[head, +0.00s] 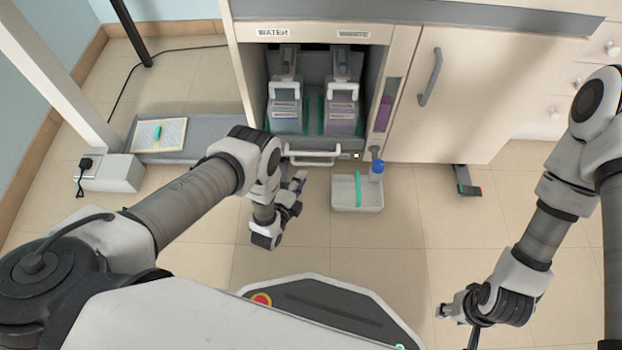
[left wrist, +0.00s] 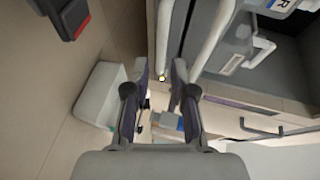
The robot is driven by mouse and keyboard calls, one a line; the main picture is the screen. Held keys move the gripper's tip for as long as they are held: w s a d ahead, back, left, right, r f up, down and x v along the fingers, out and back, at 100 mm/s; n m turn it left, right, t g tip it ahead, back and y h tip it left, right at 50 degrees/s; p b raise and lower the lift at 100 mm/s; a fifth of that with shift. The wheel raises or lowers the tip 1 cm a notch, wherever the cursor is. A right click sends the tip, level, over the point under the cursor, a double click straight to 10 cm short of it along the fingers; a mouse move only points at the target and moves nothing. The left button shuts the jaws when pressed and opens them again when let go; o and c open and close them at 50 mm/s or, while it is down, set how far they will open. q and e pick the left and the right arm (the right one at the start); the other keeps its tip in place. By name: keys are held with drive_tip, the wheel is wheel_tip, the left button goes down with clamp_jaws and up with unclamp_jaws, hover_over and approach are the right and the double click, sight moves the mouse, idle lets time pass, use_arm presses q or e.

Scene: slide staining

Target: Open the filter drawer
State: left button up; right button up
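The drawer with the white bar handle (head: 312,160) is low in the cabinet, below the water and waste tanks.
A water tank (head: 285,112) and a waste tank (head: 342,115) stand in the open bay above. A white tray (head: 345,205) with a green item and a blue-capped bottle (head: 376,170) are on the floor right of the gripper.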

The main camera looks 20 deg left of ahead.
sight(311, 164)
use_arm(q)
drive_tip(key=b+x, duration=0.3)
drive_tip(key=x, duration=0.5)
drive_tip(key=shift+r, duration=0.15)
clamp_jaws()
